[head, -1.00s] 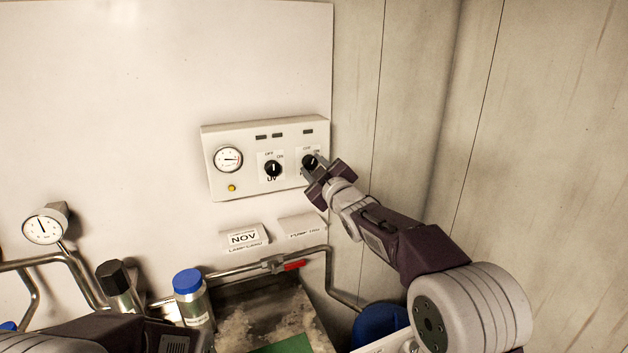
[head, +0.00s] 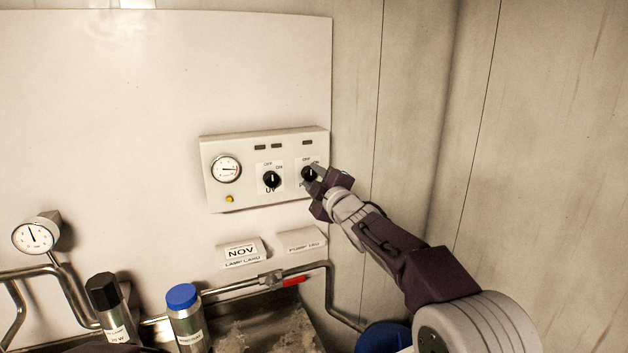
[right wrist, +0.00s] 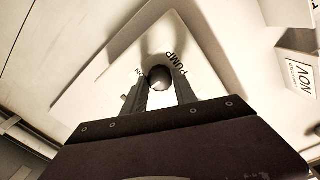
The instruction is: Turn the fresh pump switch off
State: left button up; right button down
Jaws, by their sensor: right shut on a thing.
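The pump switch (head: 307,173) is a round black knob on a white plate at the right of the control panel (head: 218,190). Its plate reads PUMP in the right wrist view, where the knob (right wrist: 160,77) sits between my fingertips. My right gripper (head: 315,176) is shut on this knob. The fingers partly cover the knob and its label, so I cannot tell its exact setting. The UV switch (head: 272,180), a similar black knob to its left, stands with its white mark near upright. My left gripper is out of view.
Below are a NOV card (head: 241,252), a PUMP card (head: 301,240), a pipe with a red-handled valve (head: 293,281) and a blue-capped bottle (head: 186,318).

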jog(key=c, duration=1)
grip_release()
jog(key=shift+s, duration=0.15)
pick_arm(q)
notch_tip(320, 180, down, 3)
jog(key=b, duration=0.3)
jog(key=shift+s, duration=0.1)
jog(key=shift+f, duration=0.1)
pick_arm(e)
jog(key=v, duration=0.9)
jog(key=shift+a+f, duration=0.1)
